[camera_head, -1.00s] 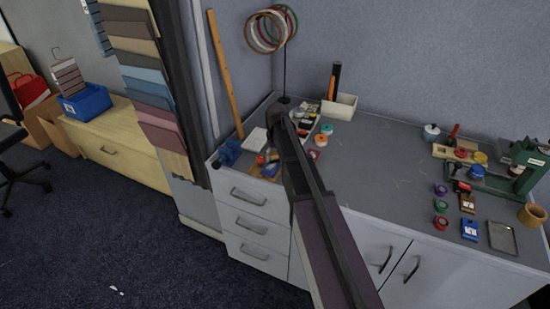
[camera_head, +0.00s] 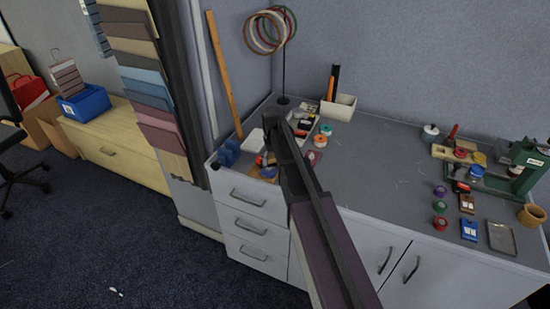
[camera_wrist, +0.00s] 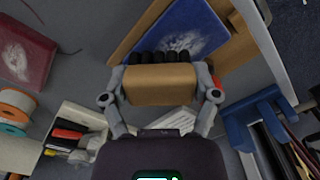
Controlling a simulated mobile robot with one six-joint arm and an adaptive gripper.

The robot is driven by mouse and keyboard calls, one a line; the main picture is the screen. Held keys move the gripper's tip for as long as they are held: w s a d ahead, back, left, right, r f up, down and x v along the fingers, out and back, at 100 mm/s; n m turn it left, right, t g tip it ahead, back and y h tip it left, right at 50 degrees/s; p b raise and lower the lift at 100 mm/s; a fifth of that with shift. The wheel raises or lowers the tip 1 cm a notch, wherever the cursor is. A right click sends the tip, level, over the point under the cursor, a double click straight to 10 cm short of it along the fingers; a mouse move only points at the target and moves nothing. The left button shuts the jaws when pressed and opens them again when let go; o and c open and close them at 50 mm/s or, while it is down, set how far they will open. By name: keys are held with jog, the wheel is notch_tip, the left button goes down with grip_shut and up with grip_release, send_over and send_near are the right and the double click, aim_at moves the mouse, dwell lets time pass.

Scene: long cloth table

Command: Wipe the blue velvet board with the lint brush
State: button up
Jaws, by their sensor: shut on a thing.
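My gripper (camera_wrist: 160,84) is shut on the lint brush (camera_wrist: 160,86), a tan block with dark bristles along its far edge. The blue velvet board (camera_wrist: 192,20) lies just beyond the bristles in the wrist view, in a tan surround. A pale patch of lint shows on it near the bristles. The bristles overlap the board's near edge in the picture; I cannot tell if they touch it. In the head view, the board (camera_head: 268,158) is a small blue patch at the counter's left end, partly hidden by my arm. My gripper is not clearly visible there.
A dark red board (camera_wrist: 25,50) with pale lint lies left in the wrist view. A white tray (camera_wrist: 80,118) of small items and a blue rack (camera_wrist: 240,125) flank the gripper. The middle of the grey counter (camera_head: 380,150) is mostly clear.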

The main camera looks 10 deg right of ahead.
aim_at(267, 173)
jog(key=shift+s+a+f, duration=0.1)
jog(key=shift+s+a, duration=0.45)
jog(key=shift+s, duration=0.2)
jog(key=shift+s+a, duration=1.05)
jog(key=shift+s, duration=0.25)
jog(key=shift+r, duration=0.2)
notch_tip(267, 173, up, 6)
jog(key=p, duration=0.6)
notch_tip(267, 173, up, 3)
jog(key=p, duration=0.3)
jog(key=shift+f, duration=0.1)
jog(key=shift+s, duration=0.1)
dwell(0.7)
